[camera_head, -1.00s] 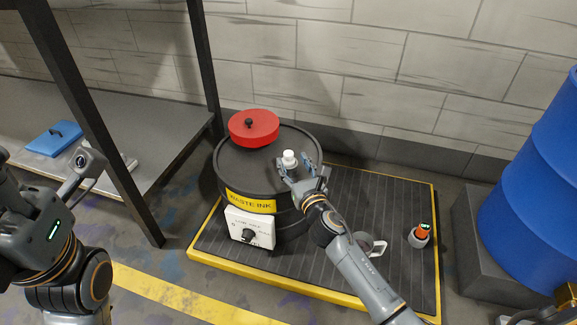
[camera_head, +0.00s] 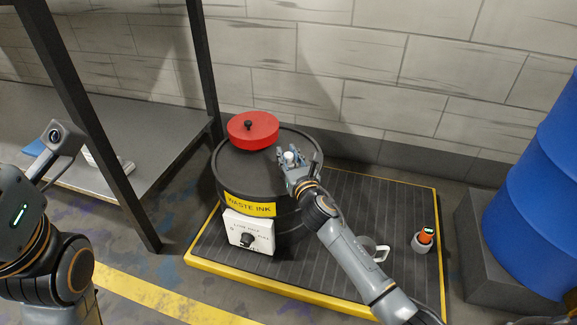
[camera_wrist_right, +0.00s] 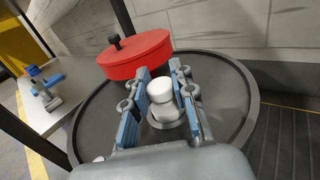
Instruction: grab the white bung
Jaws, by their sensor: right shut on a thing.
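The white bung (camera_wrist_right: 160,91) is upright in a round ring on top of the dark waste ink drum (camera_head: 236,172). My right gripper (camera_head: 289,155) is at the drum's top with its fingers shut on the bung, one on either side of it. In the right wrist view the right gripper (camera_wrist_right: 166,92) has its blue pads flanking the bung. In the head view only the bung's top shows between the fingers. My left arm shows at the left edge of the head view, but its fingers are not visible.
A red lid (camera_head: 253,131) with a black knob lies on the drum behind the bung. A panel with a dial (camera_head: 248,233) is on the drum's front. A cup (camera_head: 372,250) and an orange-topped bottle (camera_head: 422,240) stand on the platform. A blue barrel (camera_head: 535,200) is at right.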

